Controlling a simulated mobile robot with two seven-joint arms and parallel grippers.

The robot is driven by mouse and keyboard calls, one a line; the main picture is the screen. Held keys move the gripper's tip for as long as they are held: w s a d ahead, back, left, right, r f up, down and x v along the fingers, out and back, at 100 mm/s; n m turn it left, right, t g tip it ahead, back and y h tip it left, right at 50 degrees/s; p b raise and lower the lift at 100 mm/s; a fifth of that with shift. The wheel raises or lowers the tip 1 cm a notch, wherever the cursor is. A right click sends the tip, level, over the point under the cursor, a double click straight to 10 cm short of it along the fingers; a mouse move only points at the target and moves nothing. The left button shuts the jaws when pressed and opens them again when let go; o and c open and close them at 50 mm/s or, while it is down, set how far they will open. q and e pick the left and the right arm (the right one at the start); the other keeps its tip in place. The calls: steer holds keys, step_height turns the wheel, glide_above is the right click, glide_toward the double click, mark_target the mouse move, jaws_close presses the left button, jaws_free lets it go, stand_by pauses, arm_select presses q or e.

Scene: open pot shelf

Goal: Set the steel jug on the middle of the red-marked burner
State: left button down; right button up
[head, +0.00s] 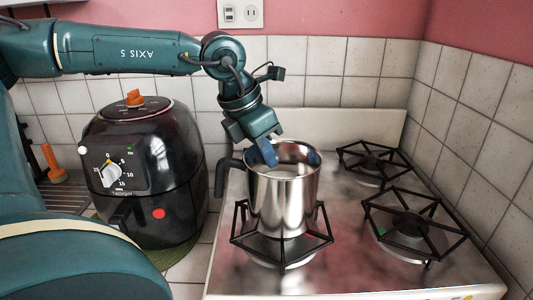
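The steel jug (282,205) is upright over the front-left burner (281,256), with its dark handle (226,178) pointing left. A small red mark (318,235) shows on the right side of this burner's grate. The jug's base looks roughly centred there and hides the grate's middle. I cannot tell whether the base rests on the grate or is slightly above it. My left gripper (268,153) reaches down to the jug's rim from behind. One blue finger shows at the jug's mouth; the other is hidden, so its grip is unclear. My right gripper is out of view.
A green-marked burner (411,226) stands at the right and another burner (373,163) at the back right, both empty. A black air fryer (145,165) with an orange knob stands left of the stove, close to the jug's handle. Tiled walls bound the back and right.

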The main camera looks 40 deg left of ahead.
arm_select(q)
steer(key=shift+r+b, duration=0.15)
steer(key=shift+b, duration=0.15)
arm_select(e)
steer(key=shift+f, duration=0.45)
arm_select(q)
steer(key=shift+f+b, duration=0.45)
steer(key=shift+b, duration=0.05)
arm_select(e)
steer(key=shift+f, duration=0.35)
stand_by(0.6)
